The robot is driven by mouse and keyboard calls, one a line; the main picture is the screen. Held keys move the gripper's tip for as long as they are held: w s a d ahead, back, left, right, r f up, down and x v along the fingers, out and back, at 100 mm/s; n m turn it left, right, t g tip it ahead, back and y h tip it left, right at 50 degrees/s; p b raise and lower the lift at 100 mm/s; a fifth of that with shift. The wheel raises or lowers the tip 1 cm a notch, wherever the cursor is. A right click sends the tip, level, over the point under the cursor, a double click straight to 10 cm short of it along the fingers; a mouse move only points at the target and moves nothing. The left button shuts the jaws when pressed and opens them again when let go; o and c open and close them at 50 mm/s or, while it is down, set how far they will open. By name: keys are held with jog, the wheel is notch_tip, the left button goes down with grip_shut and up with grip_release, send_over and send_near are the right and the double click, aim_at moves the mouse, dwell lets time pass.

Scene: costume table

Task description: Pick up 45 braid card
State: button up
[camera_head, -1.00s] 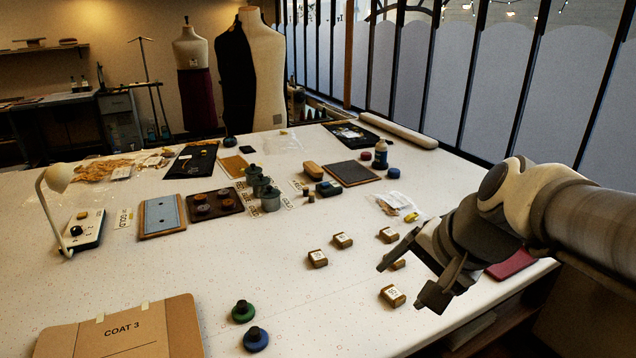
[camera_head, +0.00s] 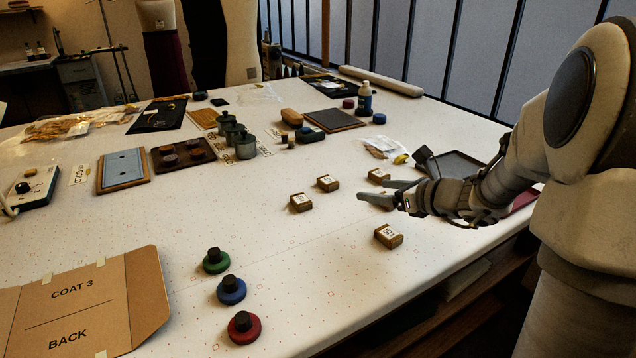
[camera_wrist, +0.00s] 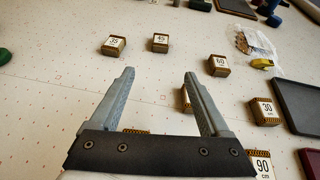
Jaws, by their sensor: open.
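The braid cards are small brown blocks with white number labels. The card that reads 45 (camera_wrist: 160,42) stands beyond my fingertips in the wrist view, right of one that seems to read 35 (camera_wrist: 114,45). In the head view it appears to be the block (camera_head: 328,184) left of my gripper. My gripper (camera_head: 381,192) is open and empty, pointing left low over the table. In the wrist view its fingers (camera_wrist: 158,75) are spread apart. Another card (camera_wrist: 186,99) is partly hidden by the right finger.
Cards reading about 60 (camera_wrist: 218,66), 30 (camera_wrist: 264,110) and 90 (camera_wrist: 261,164) stand to the right. A dark tray (camera_head: 456,166) is behind my gripper. Green (camera_head: 216,262), blue (camera_head: 231,291) and red (camera_head: 243,327) round items stand front left. Table between is clear.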

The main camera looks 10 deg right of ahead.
jog(key=shift+w+d+f, duration=0.1)
jog(key=shift+w+f, duration=0.15)
jog(key=shift+w, duration=0.05)
jog(key=b, duration=0.2)
send_near(329, 181)
jog(key=shift+w+a+f, duration=0.15)
jog(key=shift+w+f, duration=0.35)
jog(key=shift+w, duration=0.05)
jog(key=shift+w+a+f, duration=0.15)
jog(key=shift+w+f, duration=0.4)
jog(key=shift+w, duration=0.05)
jog(key=shift+a+r+b+x, duration=0.1)
jog(key=shift+r+b+x, duration=0.05)
jog(key=shift+x, duration=0.9)
jog(key=shift+a+r+b+x, duration=0.1)
jog(key=shift+r+b+x, duration=0.05)
jog(key=shift+x, duration=0.9)
jog(key=shift+a+r+b+x, duration=0.1)
jog(key=shift+r+b+x, duration=0.1)
jog(key=shift+x, duration=0.85)
grip_shut()
